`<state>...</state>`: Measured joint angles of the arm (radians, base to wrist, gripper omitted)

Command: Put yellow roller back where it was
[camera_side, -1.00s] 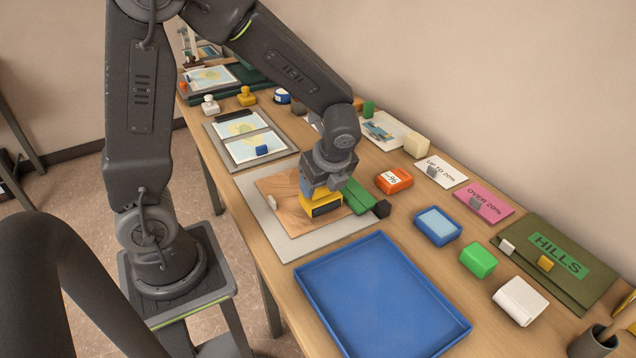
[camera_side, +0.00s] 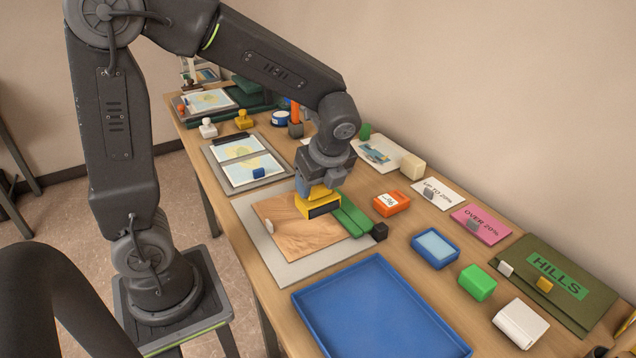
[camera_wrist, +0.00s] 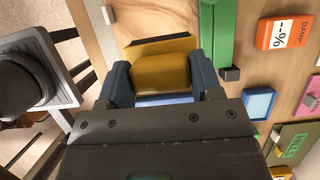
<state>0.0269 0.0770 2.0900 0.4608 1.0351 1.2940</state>
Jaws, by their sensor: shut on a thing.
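My gripper (camera_side: 319,181) is shut on the yellow roller (camera_side: 316,206), a yellow block with a dark front face. In the side view it is over the back part of the wooden board (camera_side: 295,238), beside a green bar (camera_side: 350,215). In the wrist view the yellow roller (camera_wrist: 163,72) sits between my two blue-grey fingers (camera_wrist: 165,82), with a dark strip along its far edge. I cannot tell whether the roller touches the board or hangs just above it.
The board lies on a grey mat (camera_side: 290,273) with a small pale knob at its left. A blue tray (camera_side: 370,300) is in front. An orange box (camera_side: 391,203), blue pad (camera_side: 435,249), green block (camera_side: 477,282) and green HILLS folder (camera_side: 575,310) stand to the right.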

